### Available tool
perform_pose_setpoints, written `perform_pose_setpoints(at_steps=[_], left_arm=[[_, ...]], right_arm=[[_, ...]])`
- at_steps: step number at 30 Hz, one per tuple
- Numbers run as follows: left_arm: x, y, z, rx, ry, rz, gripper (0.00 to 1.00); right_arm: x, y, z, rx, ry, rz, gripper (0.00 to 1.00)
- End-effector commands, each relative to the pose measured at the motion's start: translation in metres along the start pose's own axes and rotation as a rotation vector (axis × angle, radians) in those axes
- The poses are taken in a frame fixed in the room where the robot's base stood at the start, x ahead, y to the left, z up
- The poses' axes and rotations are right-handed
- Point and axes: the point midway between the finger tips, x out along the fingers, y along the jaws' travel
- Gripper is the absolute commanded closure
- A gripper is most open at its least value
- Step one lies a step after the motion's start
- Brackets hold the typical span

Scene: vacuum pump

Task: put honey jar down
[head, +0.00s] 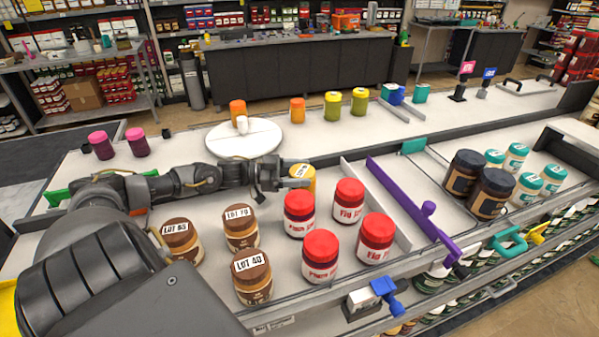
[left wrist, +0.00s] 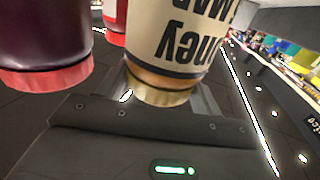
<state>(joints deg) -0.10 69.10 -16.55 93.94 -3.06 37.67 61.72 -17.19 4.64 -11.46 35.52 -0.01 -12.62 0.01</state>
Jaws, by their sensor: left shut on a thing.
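The honey jar (head: 302,176) has a yellow lid and sits between the fingers of my left gripper (head: 290,180), which is shut on it. It is behind the red-lidded jars. In the left wrist view the honey jar (left wrist: 180,45) shows large, with a cream label reading part of "Honey" upside down and a golden lid (left wrist: 158,92). The left gripper (left wrist: 160,100) is around it. Whether the jar's base touches the counter is hidden. My right gripper is not in view.
Several red-lidded jars (head: 320,257) stand just in front; brown-lidded LOT jars (head: 252,277) are to their left. A white turntable (head: 243,139) with an orange jar is behind. A purple bar (head: 411,204) lies to the right.

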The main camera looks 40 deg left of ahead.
Motion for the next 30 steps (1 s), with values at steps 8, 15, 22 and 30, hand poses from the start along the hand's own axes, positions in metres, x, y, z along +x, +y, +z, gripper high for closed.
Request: perform_pose_setpoints(at_steps=[8,15,22,30], left_arm=[[0.000,0.000,0.001,0.000,0.000,0.000,0.12],[0.000,0.000,-0.001,0.000,0.000,0.000,0.12],[-0.019,0.000,0.002,-0.002,-0.005,-0.001,0.12],[-0.059,0.000,0.000,-0.004,-0.006,-0.001,0.12]], right_arm=[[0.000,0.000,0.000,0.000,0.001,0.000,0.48],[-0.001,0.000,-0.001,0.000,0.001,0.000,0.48],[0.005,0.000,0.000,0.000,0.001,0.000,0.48],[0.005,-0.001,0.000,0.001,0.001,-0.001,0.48]])
